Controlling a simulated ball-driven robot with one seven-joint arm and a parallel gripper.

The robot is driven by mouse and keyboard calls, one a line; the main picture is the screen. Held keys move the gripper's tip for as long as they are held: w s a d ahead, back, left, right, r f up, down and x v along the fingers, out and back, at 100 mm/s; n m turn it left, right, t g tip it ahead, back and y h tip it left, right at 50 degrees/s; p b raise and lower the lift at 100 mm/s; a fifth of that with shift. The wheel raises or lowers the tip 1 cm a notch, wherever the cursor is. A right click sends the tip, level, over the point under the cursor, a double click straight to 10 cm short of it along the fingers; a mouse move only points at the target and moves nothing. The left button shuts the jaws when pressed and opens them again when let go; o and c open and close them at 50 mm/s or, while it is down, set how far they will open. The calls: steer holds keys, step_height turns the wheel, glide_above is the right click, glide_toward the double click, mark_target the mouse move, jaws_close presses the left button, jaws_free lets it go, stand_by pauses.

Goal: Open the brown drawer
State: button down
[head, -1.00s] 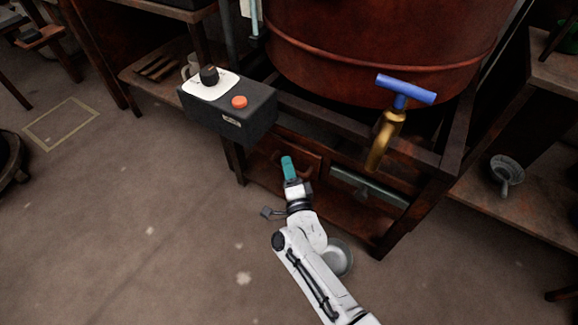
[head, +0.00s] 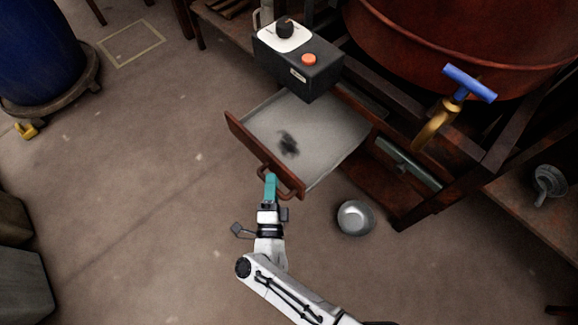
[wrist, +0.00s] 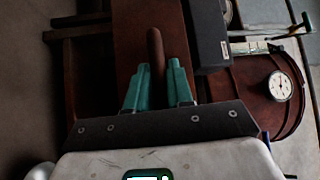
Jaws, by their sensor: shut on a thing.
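The brown drawer (head: 252,143) is pulled out from the frame under the vat. Its pale inside shows, with a dark patch (head: 288,143) on the bottom. My gripper (head: 269,180) is at the drawer's front, its teal fingers shut on the brown bar handle (head: 290,186). In the wrist view the handle (wrist: 155,55) runs between the two teal fingers (wrist: 158,88), in front of the brown drawer front (wrist: 130,30).
A dark control box (head: 300,68) with an orange button overhangs the drawer. A brass tap (head: 440,122) with a blue handle is at right. A metal bowl (head: 355,217) sits on the floor right of my gripper. Floor at left is mostly clear.

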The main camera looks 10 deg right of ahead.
steer(key=shift+s+a+f, duration=0.1)
steer(key=shift+s+a, duration=0.6)
steer(key=shift+a, duration=0.15)
steer(key=c, duration=1.1)
jaws_free()
steer(key=s+a+f+p, duration=0.1)
steer(key=s, duration=0.9)
steer(key=shift+s+a+f, duration=0.2)
steer(key=shift+s+a, duration=0.1)
